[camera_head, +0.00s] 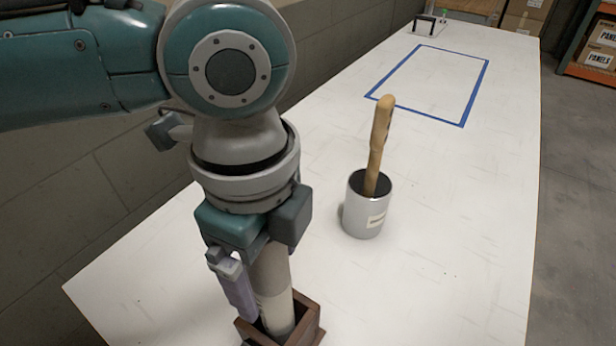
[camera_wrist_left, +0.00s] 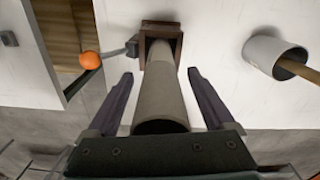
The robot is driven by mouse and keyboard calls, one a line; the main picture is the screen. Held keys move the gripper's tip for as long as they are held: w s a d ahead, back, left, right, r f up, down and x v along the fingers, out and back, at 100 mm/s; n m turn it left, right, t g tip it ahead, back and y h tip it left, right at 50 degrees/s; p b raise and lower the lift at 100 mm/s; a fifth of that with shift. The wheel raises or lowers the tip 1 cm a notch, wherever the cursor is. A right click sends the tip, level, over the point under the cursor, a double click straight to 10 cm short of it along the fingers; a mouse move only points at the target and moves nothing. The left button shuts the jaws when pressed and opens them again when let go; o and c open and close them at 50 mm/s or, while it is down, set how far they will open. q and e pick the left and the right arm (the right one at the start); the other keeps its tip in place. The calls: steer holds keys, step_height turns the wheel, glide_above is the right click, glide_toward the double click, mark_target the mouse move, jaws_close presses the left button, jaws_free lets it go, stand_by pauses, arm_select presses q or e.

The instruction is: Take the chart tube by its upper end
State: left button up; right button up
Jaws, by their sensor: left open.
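The chart tube (camera_head: 272,278) is a grey-beige cylinder standing upright in a square brown wooden holder (camera_head: 311,321) at the near end of the table. In the left wrist view the tube (camera_wrist_left: 160,98) runs from the holder (camera_wrist_left: 161,27) toward the camera, with its dark open upper end nearest my palm. My left gripper (camera_wrist_left: 160,76) is open, one purple finger on each side of the tube, with visible gaps. In the head view my left gripper (camera_head: 258,296) comes down over the tube's upper end and hides it; only one finger shows clearly.
A metal pot (camera_head: 365,213) with a wooden handle (camera_head: 379,145) stands right of the tube. Further back, a blue taped rectangle (camera_head: 463,124) encloses bare white table (camera_head: 440,230). The left wrist view shows an orange ball (camera_wrist_left: 90,60) at left. A wall runs along the table's left.

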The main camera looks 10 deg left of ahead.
arm_select(q)
steer(key=shift+c, duration=0.4)
jaws_close()
stand_by(0.4)
